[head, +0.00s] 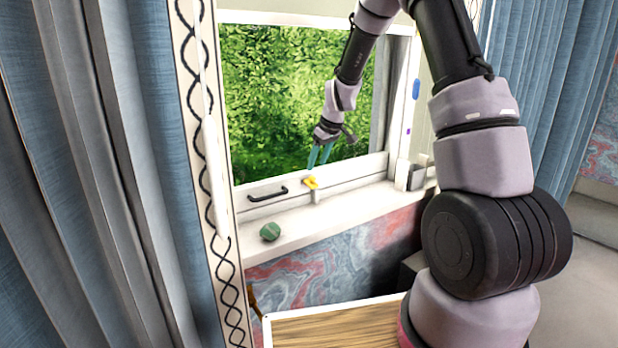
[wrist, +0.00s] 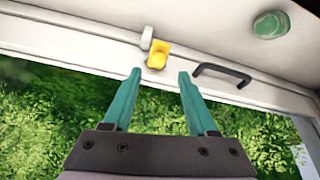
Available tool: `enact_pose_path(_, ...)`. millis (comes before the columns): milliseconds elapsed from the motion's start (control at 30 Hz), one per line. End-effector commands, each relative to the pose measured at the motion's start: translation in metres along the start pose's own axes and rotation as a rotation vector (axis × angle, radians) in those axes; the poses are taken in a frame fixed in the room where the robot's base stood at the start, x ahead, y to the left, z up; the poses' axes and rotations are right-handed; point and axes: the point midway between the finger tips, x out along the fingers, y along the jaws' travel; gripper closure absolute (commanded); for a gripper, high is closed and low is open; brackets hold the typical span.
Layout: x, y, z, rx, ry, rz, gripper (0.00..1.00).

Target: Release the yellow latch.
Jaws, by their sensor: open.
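The yellow latch (head: 310,182) sits on the bottom rail of the window frame in the head view. In the wrist view the yellow latch (wrist: 158,54) is beside a small white block on the rail. My gripper (head: 319,163) is just above the latch in the head view. Its two teal fingers are apart, with nothing between them. In the wrist view my gripper (wrist: 158,74) points toward the latch, which lies a little beyond the fingertips, roughly between them. I see no contact with the latch.
A black handle (head: 267,194) is on the rail left of the latch in the head view. A green round object (head: 270,231) rests on the windowsill (head: 330,215). Grey containers (head: 409,176) stand at the sill's right end. A wooden table (head: 335,328) is below.

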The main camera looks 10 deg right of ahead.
Motion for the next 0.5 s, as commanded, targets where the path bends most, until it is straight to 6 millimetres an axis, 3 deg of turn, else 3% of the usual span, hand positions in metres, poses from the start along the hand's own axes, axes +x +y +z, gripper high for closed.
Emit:
enact_pose_path(200, 0.042, 0.000, 0.001, 0.001, -0.002, -0.001, 0.42)
enact_pose_path(500, 0.067, 0.000, 0.000, 0.001, 0.000, 0.001, 0.42)
